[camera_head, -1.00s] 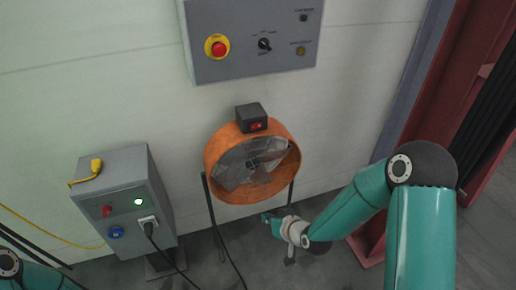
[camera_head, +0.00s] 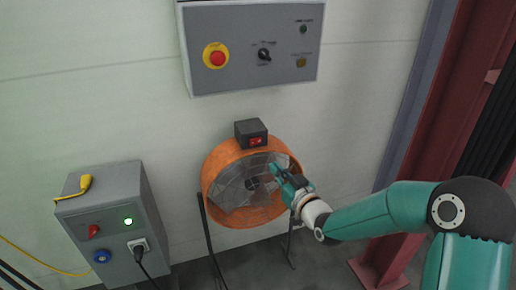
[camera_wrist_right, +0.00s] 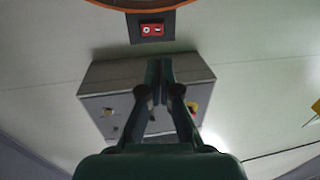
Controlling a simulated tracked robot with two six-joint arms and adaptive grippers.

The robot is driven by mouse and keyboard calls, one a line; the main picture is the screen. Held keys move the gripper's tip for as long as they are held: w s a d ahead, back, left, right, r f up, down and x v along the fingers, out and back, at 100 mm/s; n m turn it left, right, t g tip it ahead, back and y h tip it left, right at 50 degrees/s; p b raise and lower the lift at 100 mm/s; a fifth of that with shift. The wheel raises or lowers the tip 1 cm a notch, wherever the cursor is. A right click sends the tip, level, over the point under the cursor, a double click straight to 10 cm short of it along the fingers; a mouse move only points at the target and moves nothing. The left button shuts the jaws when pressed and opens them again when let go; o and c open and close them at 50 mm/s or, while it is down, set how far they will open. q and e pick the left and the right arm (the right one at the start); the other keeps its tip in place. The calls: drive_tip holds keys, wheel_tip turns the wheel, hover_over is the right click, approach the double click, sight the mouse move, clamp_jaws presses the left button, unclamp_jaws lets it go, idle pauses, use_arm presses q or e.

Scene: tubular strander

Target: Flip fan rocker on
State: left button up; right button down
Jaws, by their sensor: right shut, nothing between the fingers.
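The orange drum fan (camera_head: 209,180) stands against the wall on a dark stand. On its top rim sits a dark box with the red fan rocker (camera_head: 255,142); the rocker also shows in the right wrist view (camera_wrist_right: 152,30). My right gripper (camera_head: 276,170) is in front of the fan grille, a little below and right of the rocker, apart from it. In the wrist view the right gripper's fingers (camera_wrist_right: 159,66) are together with nothing between them. The rocker lies beyond the fingertips there. My left gripper is not in view.
A grey wall panel (camera_head: 285,75) with a red emergency button (camera_head: 217,58) and a selector knob hangs above the fan. A grey power box (camera_head: 120,182) with a green light, a plugged black cable and a yellow connector (camera_head: 85,183) stands at left. A red post (camera_head: 440,130) is at right.

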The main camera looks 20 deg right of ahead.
drive_tip(key=w, duration=0.4)
drive_tip(key=w+a+p, duration=0.1)
drive_tip(key=w, duration=0.3)
drive_tip(key=w+a, duration=0.1)
drive_tip(key=w, duration=0.3)
drive_tip(key=shift+a, duration=0.1)
drive_tip(key=shift+w, duration=0.1)
drive_tip(key=shift+w+a+f+b, duration=0.1)
drive_tip(key=shift+w+f+b, duration=0.1)
drive_tip(key=shift+b, duration=0.35)
drive_tip(key=shift+r, duration=0.2)
drive_tip(key=shift+s+a+f, duration=0.15)
drive_tip(key=shift+s+f, duration=0.05)
drive_tip(key=shift+s, duration=0.1)
drive_tip(key=b, duration=0.3)
approach(251, 145)
drive_tip(key=s+a, duration=0.3)
drive_tip(key=s, duration=0.3)
drive_tip(key=shift+s+d+r, duration=0.15)
drive_tip(key=shift+d+r, duration=0.05)
